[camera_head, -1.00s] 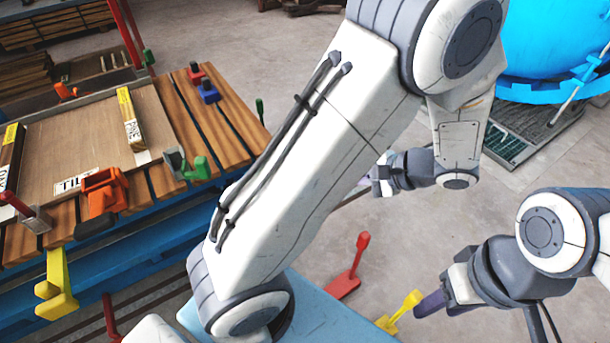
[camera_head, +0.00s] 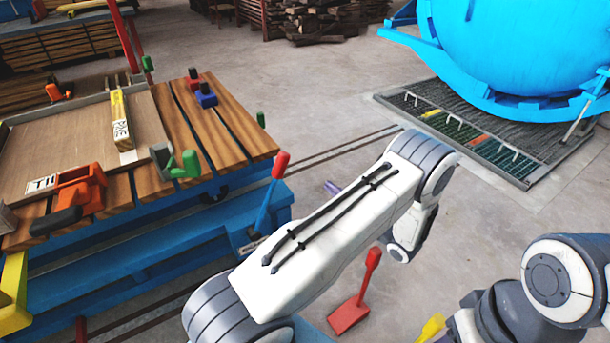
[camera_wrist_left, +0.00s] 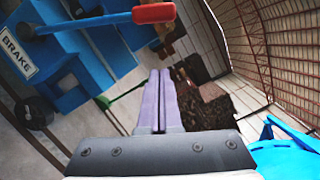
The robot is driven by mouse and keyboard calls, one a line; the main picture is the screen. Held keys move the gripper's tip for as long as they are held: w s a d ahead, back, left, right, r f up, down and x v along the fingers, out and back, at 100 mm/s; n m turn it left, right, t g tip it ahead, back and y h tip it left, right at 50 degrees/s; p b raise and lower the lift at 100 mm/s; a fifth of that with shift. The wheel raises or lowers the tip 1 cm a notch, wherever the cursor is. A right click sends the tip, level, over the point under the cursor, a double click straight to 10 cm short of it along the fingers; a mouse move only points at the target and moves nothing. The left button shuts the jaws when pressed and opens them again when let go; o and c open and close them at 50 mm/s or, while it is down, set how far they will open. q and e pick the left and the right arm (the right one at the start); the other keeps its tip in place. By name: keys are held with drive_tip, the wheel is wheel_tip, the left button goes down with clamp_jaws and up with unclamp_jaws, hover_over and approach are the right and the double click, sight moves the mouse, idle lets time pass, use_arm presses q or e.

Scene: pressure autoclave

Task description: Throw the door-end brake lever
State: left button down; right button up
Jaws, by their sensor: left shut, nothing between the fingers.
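The brake lever (camera_head: 268,203) has a blue shaft and a red handle and leans up at the near right corner of the blue trolley (camera_head: 130,270). In the left wrist view, the red handle (camera_wrist_left: 153,13) is at the top, above and ahead of the fingers, and a "BRAKE" plate (camera_wrist_left: 18,55) sits at the left. My left gripper (camera_head: 332,188) shows only as a purple tip behind my arm. Its fingers (camera_wrist_left: 158,75) are together and empty, to the right of the lever and apart from it. My right gripper is out of view.
A red upright lever on a plate (camera_head: 355,305) and a yellow piece (camera_head: 430,328) are in front. Clamps and boards lie on the trolley's wooden deck (camera_head: 222,140). The blue autoclave (camera_head: 510,45) is at upper right. Open floor and rails lie between.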

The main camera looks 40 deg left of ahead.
use_arm(q)
drive_tip(key=s+a+r+b, duration=0.1)
drive_tip(key=a+r, duration=0.1)
drive_tip(key=a, duration=0.9)
drive_tip(key=shift+s+r, duration=0.35)
drive_tip(key=shift+s, duration=0.05)
drive_tip(key=shift+d, duration=0.1)
